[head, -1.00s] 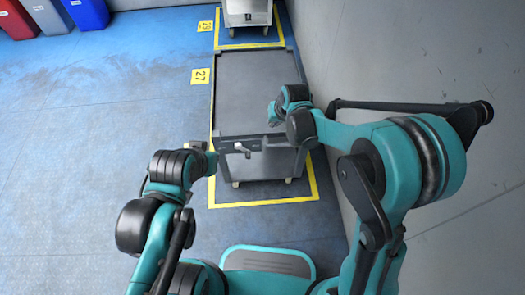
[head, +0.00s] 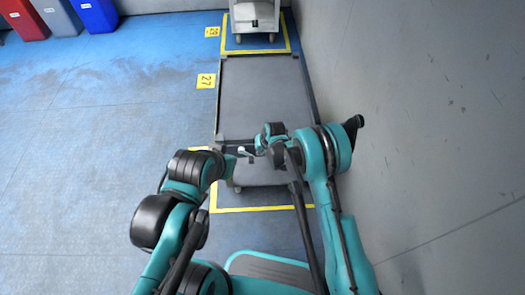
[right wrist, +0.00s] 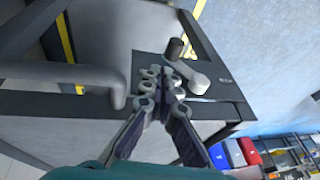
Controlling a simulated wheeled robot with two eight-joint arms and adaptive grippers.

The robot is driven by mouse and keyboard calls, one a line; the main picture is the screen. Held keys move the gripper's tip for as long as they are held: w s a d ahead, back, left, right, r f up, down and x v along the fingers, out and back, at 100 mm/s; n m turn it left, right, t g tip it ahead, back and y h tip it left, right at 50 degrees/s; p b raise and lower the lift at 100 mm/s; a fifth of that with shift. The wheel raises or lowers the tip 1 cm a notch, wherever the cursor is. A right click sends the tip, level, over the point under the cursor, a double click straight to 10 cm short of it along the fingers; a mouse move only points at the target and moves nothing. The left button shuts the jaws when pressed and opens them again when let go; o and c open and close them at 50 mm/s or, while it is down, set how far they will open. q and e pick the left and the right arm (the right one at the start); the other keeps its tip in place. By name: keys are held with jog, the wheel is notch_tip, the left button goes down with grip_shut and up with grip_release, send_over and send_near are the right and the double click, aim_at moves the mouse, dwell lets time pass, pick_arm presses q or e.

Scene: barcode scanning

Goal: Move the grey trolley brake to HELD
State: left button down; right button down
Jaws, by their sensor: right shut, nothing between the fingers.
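The grey trolley (head: 265,95) stands ahead of me inside a yellow floor frame, its near end facing me. Its brake lever (head: 243,150) is a small pale arm on the near end; the right wrist view shows the pale lever (right wrist: 198,80) with a dark knob (right wrist: 175,47). My right gripper (head: 260,150) is just right of the lever in the head view. In the right wrist view its fingers (right wrist: 166,85) are shut and empty, close beside the lever; contact is unclear. My left gripper (head: 234,163) is left of the lever, its fingers too small to judge. The brake markings are unreadable.
A grey bar (right wrist: 70,78) on the trolley is left of my right fingers in the wrist view. A grey wall (head: 410,100) runs along the right. Another trolley (head: 254,15) stands behind. Blue floor (head: 110,120) lies open to the left; bins (head: 95,14) stand far left.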

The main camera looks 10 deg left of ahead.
aim_at(253, 159)
jog(key=a+f, duration=0.1)
jog(key=f+b, duration=0.1)
jog(key=f, duration=0.1)
jog(key=a+f+b, duration=0.1)
jog(key=f, duration=0.1)
jog(key=shift+a+f, duration=0.25)
jog(key=shift+a, duration=0.05)
